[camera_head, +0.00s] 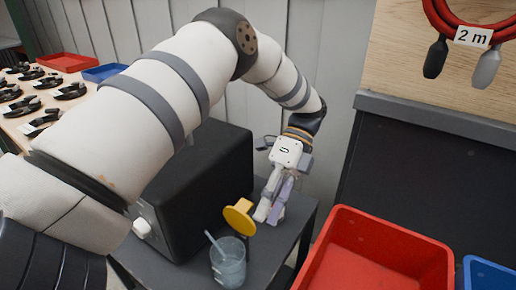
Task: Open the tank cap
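The tank stands on a dark grey table (292,232). My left gripper (268,214) points down just to the right of the cap, with its fingertips close to the cap's edge. I cannot tell whether they touch it. The two fingers look close together, and nothing shows between them. How far they are apart is unclear from this angle. My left arm hides part of the tank's top and left side. My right gripper is not in view.
A clear cup (229,266) with a stick in it stands in front of the cap. A red bin (375,222) and a blue bin (489,275) are at the right. Red cable (437,20) hangs above a dark cabinet (430,165). Black parts lie on a table at the far left.

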